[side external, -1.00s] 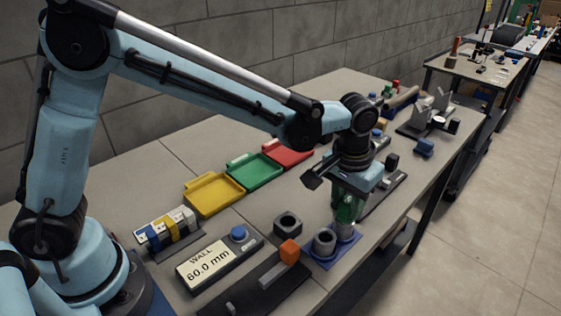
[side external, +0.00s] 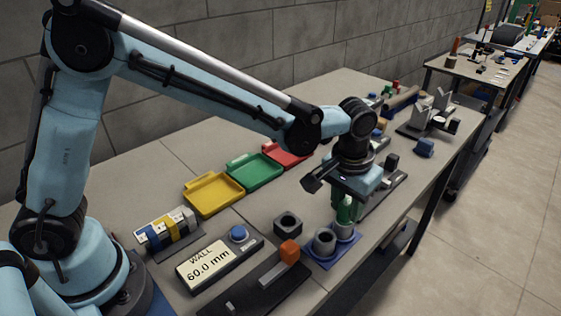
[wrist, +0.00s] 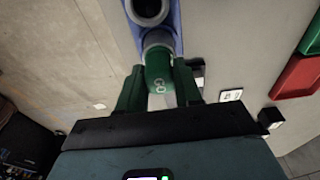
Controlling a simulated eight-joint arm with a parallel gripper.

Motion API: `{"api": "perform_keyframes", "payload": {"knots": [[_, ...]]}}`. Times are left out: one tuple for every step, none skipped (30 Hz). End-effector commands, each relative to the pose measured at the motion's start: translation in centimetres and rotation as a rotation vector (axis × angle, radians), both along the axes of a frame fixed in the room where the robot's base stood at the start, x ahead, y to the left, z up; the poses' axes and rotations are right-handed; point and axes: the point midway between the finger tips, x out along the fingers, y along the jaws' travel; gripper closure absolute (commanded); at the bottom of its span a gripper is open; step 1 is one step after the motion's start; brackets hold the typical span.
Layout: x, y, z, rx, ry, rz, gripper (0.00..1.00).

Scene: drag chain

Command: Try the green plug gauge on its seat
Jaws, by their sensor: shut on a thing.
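My gripper (side external: 346,205) is shut on the green plug gauge (wrist: 159,72), which carries the letters "GO" and is held between green fingers. The gauge stands roughly upright over the right-hand grey ring seat (side external: 345,232) on the blue base plate (side external: 322,260). In the wrist view the gauge's end meets the grey ring (wrist: 158,40). I cannot tell how far it sits inside the bore. A second grey ring (side external: 325,241) with an open, empty bore stands beside it on the same plate, and it also shows in the wrist view (wrist: 147,10).
A dark block with a hole (side external: 288,224) and an orange block (side external: 290,251) on a black rail lie left of the plate. A "WALL 60.0 mm" display (side external: 206,264), and yellow (side external: 214,194), green (side external: 254,170) and red (side external: 288,153) trays lie further left. The table edge is close right.

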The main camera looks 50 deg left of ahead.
Motion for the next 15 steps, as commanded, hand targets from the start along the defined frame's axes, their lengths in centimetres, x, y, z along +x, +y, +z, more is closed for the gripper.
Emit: {"api": "perform_keyframes", "payload": {"knots": [[0.01, 0.0, 0.01, 0.0, 0.0, 0.0, 1.0], [0.01, 0.0, 0.01, 0.0, 0.0, 0.0, 1.0], [0.0, 0.0, 0.01, 0.0, 0.0, 0.0, 1.0], [0.0, 0.0, 0.01, 0.0, 0.0, 0.0, 0.64], [0.0, 0.0, 0.01, 0.0, 0.0, 0.0, 0.6], [0.0, 0.0, 0.01, 0.0, 0.0, 0.0, 0.54], [0.0, 0.0, 0.01, 0.0, 0.0, 0.0, 0.49], [0.0, 0.0, 0.01, 0.0, 0.0, 0.0, 0.44], [0.0, 0.0, 0.01, 0.0, 0.0, 0.0, 0.38], [0.0, 0.0, 0.01, 0.0, 0.0, 0.0, 0.36], [0.0, 0.0, 0.01, 0.0, 0.0, 0.0, 0.36], [0.0, 0.0, 0.01, 0.0, 0.0, 0.0, 0.36], [0.0, 0.0, 0.01, 0.0, 0.0, 0.0, 0.36], [0.0, 0.0, 0.01, 0.0, 0.0, 0.0, 0.36], [0.0, 0.0, 0.01, 0.0, 0.0, 0.0, 0.36]]}}
